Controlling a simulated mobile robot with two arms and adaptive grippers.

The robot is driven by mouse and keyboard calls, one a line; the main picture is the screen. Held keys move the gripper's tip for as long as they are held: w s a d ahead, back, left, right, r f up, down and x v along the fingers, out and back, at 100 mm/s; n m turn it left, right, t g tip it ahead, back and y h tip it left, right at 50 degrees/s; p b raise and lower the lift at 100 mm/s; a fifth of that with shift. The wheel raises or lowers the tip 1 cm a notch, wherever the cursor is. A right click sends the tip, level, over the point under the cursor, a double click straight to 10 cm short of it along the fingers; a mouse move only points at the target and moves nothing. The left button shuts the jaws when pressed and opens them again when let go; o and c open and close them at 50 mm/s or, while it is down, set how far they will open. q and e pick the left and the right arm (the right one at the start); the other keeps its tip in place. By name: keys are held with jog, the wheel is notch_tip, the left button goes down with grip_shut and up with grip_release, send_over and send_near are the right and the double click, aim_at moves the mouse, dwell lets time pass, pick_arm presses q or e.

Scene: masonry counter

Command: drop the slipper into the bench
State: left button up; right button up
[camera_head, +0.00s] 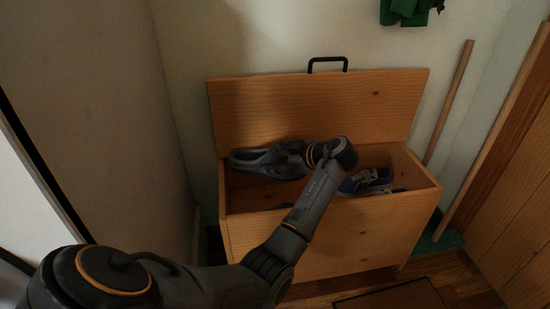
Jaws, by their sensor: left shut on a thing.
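The slipper (262,163) is grey-blue and is held over the left part of the open bench. The wooden bench (330,240) stands against the wall with its lid (315,105) raised and a black handle on the lid's top edge. My left gripper (299,149) is shut on the slipper's right end, and my wrist partly hides the fingers. The slipper appears at about the height of the bench's rim; its exact height is hard to tell. My right gripper does not show.
Blue shoes (366,181) lie inside the bench on the right. A wooden pole (449,100) leans at the right beside the bench, with a green thing (440,241) on the floor. A brown mat (395,297) lies in front. A green cloth (410,11) hangs above.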

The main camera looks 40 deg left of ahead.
pick_arm(q)
jog(key=o, duration=1.4)
jog(key=v, duration=1.2)
